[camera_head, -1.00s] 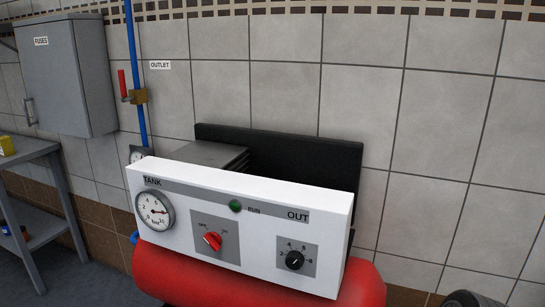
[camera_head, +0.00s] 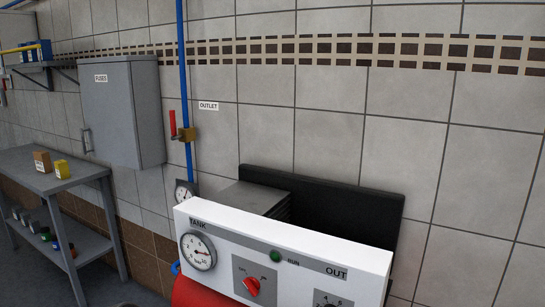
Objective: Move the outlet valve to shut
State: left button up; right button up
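The outlet valve (camera_head: 187,134) is a brass body on a vertical blue pipe (camera_head: 184,60) on the tiled wall. Its red lever (camera_head: 172,123) points up, roughly parallel to the pipe and just left of it. An OUTLET label (camera_head: 208,106) is on the wall to its right. A small gauge (camera_head: 184,193) sits on the pipe lower down, partly behind the white panel. Neither of my grippers shows in the head view.
A white control panel (camera_head: 300,250) on a red tank (camera_head: 195,290) stands in front, with a TANK gauge (camera_head: 198,251), a red switch (camera_head: 251,286) and a green lamp (camera_head: 275,256). A grey FUSES cabinet (camera_head: 120,110) and a shelved table (camera_head: 75,178) are left of the pipe.

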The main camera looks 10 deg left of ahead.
aim_at(175, 136)
jog(key=j+z, duration=0.4)
jog(key=j, duration=0.9)
jog(key=j+z, duration=0.35)
jog(key=j, duration=0.95)
jog(key=k, duration=0.05)
